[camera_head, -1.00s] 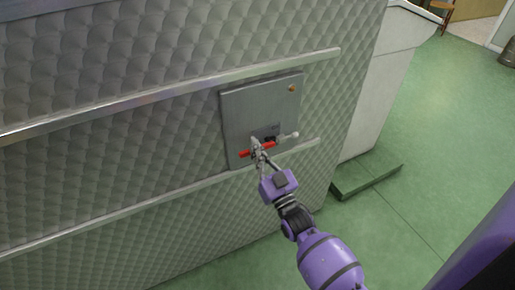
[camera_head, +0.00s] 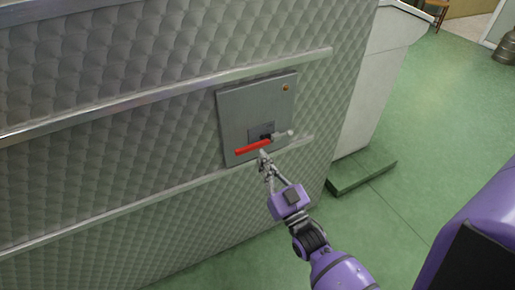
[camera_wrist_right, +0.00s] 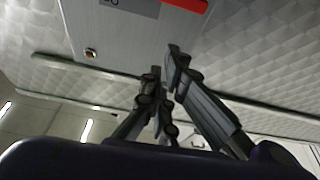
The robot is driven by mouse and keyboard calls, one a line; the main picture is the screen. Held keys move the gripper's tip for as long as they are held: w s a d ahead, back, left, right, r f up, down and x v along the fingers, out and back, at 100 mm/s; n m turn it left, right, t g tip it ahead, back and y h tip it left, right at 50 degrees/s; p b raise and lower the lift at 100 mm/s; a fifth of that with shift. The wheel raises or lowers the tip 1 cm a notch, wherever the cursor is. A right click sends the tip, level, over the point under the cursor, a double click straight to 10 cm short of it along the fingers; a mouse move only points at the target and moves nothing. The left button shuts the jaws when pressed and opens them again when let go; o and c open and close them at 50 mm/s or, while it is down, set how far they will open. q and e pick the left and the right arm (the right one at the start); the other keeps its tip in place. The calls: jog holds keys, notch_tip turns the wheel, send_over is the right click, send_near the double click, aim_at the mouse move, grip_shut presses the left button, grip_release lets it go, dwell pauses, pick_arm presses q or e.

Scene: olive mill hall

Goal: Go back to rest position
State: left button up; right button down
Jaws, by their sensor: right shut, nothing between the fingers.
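My right gripper (camera_head: 263,157) is just below and in front of a red-handled lever (camera_head: 254,147) on a grey panel (camera_head: 240,105). It is shut with nothing in it and appears apart from the lever. The lever lies nearly level, its red part to the left and a pale end to the right. In the right wrist view the gripper's fingers (camera_wrist_right: 165,68) are close together, and part of the red handle (camera_wrist_right: 185,4) shows at the top edge. My left gripper is in neither view.
The panel sits on a quilted metal wall (camera_head: 110,140) with two horizontal rails, an upper one (camera_head: 160,92) and a lower one (camera_head: 120,215). A low green block (camera_head: 362,172) stands on the floor right of the wall. Green floor (camera_head: 445,120) is open on the right.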

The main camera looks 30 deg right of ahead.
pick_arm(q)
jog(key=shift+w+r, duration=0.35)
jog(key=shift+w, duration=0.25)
pick_arm(e)
jog(key=shift+v, duration=0.75)
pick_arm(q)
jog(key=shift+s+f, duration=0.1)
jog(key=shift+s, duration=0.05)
pick_arm(e)
jog(key=shift+s, duration=0.1)
